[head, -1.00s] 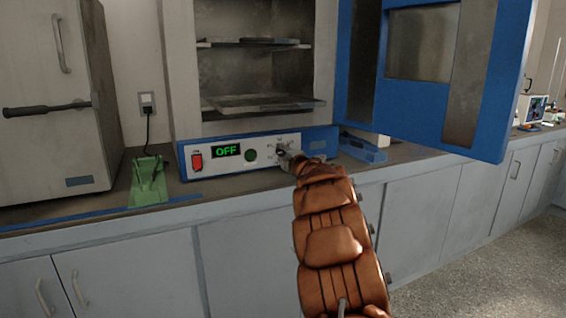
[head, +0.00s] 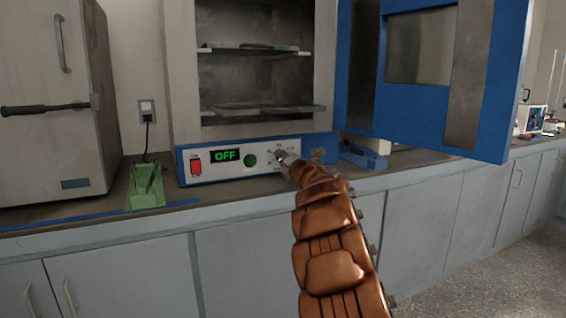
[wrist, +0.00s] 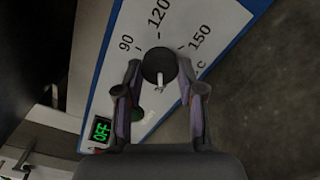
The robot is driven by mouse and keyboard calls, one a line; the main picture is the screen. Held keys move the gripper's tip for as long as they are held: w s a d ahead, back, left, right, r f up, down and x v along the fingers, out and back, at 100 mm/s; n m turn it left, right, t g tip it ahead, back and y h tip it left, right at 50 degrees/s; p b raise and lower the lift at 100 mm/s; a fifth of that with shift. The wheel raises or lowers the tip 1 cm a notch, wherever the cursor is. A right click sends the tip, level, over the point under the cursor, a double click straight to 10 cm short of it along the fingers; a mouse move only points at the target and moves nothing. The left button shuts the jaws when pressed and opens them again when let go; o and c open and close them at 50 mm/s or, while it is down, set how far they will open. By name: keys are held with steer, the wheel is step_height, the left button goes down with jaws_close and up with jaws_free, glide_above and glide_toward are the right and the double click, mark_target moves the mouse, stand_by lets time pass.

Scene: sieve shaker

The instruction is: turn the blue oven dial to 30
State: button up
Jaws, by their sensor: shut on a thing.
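The dial (wrist: 158,62) is a round knob that looks dark in the wrist view, with a white pointer mark on its side toward my gripper. The scale around it shows 90, 120 and 150; a number by the pointer is partly hidden. My gripper (wrist: 159,72) is shut on the dial, one finger on each side. In the head view my gripper (head: 284,158) is at the right part of the panel and mostly covers the dial. The oven (head: 327,146) has a blue frame, and its display (head: 225,155) reads OFF in green.
The blue oven door (head: 425,110) stands wide open to the right, above my arm. A red switch (head: 196,163) and a green button (head: 250,160) are left of the dial. A green holder (head: 146,188) and a blue item (head: 362,156) lie on the counter (head: 100,222).

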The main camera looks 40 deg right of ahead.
steer(key=shift+w, duration=0.1)
steer(key=o, duration=1.1)
steer(key=shift+s, duration=0.2)
steer(key=shift+v, duration=5.9)
steer(key=shift+w+a, duration=0.1)
